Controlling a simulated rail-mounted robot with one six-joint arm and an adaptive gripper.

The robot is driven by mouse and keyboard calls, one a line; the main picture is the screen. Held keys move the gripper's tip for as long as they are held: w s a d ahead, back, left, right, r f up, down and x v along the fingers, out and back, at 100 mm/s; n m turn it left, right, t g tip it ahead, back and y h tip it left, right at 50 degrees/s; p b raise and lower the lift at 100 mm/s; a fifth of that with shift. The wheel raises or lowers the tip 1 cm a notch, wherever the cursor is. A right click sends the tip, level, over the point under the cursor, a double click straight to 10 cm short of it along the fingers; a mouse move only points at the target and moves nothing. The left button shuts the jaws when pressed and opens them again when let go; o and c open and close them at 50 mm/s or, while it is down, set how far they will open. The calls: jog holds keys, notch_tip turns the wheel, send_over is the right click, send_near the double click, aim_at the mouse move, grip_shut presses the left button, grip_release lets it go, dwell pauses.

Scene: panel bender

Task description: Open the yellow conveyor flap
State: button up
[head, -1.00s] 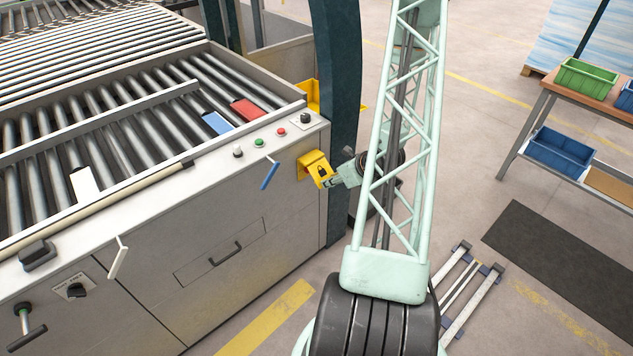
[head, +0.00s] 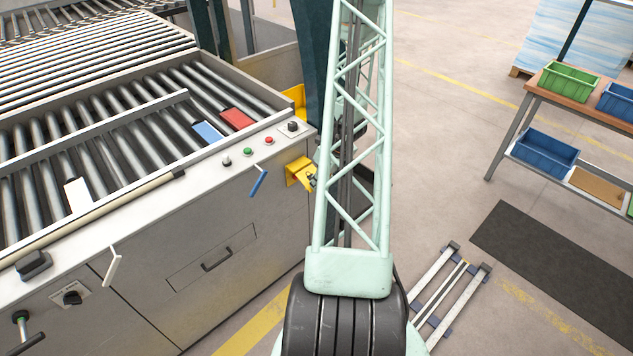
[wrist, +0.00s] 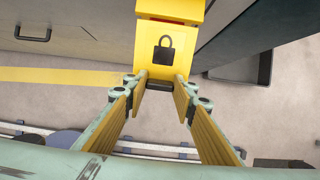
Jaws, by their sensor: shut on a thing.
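The yellow flap (head: 297,170) is on the machine's front panel near its right corner, below the buttons. In the wrist view the flap (wrist: 168,30) carries a black padlock symbol, and its lower end reaches between my fingers. My gripper (wrist: 160,88) is shut on this lower end, with a yellow-padded finger on each side. In the head view my gripper (head: 312,182) shows only as a small dark part at the flap's edge. My lattice arm hides the rest. How far the flap is tilted is hard to tell.
A blue handle (head: 259,181) and a white handle (head: 113,266) stick out from the machine front left of the flap. A dark post (head: 308,60) rises behind the corner.

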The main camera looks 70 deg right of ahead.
jog(key=shift+r+g+y+p, duration=0.4)
jog(key=shift+r+g+p, duration=0.3)
jog(key=shift+p, duration=0.4)
jog(key=shift+w+d+r+p, duration=0.1)
jog(key=shift+w+r+p, duration=0.05)
jog(key=shift+r+p, duration=0.65)
jog(key=shift+w+d+r+p, duration=0.1)
jog(key=shift+w+r+p, duration=0.1)
jog(key=shift+r+p, duration=0.2)
jog(key=shift+w+d+r+p, duration=0.1)
jog(key=shift+w+r+p, duration=0.1)
jog(key=shift+r, duration=0.2)
jog(key=shift+w+d+r+p, duration=0.1)
jog(key=shift+w+r+p, duration=0.05)
jog(key=shift+r, duration=0.25)
jog(key=o, duration=1.2)
jog(key=shift+w+f, duration=0.1)
jog(key=shift+c, duration=0.2)
jog(key=shift+a, duration=0.1)
